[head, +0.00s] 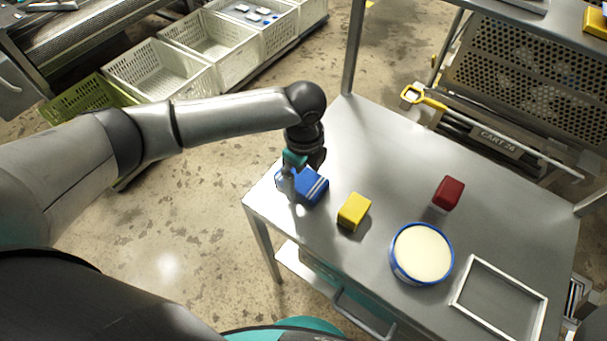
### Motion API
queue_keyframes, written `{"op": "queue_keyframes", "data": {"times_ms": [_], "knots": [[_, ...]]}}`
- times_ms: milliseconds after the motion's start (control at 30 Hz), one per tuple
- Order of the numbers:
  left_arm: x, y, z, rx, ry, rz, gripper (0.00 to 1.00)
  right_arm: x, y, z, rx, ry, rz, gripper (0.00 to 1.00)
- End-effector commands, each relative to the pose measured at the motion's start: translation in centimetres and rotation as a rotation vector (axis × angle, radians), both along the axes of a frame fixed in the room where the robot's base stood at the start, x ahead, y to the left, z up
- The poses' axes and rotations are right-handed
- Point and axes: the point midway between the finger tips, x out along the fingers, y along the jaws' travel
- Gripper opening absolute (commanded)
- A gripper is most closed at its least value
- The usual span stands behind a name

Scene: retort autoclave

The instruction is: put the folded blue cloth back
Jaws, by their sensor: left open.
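The folded blue cloth (313,188) has pale stripes and lies near the left edge of the metal table (391,137). My left gripper (290,184) points down at the cloth's left side, with its fingers partly hidden against it. It is open; I cannot tell whether it touches the cloth. A white rectangular frame outline (456,301) lies empty at the table's front right. My right gripper does not show.
A yellow block (354,211), a red block (448,193) and a round blue-rimmed tub (422,253) with cream contents stand right of the cloth. A perforated cart is behind the table. Crates (160,70) line the floor at back left. The table's back middle is clear.

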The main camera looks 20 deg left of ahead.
Motion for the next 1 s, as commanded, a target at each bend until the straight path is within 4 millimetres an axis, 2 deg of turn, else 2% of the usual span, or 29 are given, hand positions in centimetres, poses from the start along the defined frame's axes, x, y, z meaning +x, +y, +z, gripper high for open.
{"op": "queue_keyframes", "data": {"times_ms": [133, 267, 500, 700, 833, 1000], "knots": [[0.0, 0.0, 0.3, -0.001, -0.002, 0.000, 1.00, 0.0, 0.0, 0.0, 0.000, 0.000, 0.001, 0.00], [0.1, 0.0, 1.8, -0.002, -0.002, 0.000, 1.00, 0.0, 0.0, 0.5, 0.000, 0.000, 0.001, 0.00], [0.1, 0.0, 7.0, -0.001, -0.004, 0.000, 1.00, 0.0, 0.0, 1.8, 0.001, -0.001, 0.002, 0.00], [0.1, 0.0, 10.6, -0.001, -0.003, 0.000, 1.00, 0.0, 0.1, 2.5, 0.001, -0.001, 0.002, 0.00], [0.1, 0.0, 11.8, 0.000, -0.001, 0.001, 1.00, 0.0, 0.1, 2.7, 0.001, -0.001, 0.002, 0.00], [0.1, 0.0, 12.3, -0.001, -0.001, 0.001, 1.00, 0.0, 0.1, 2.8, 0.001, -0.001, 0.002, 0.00]]}}
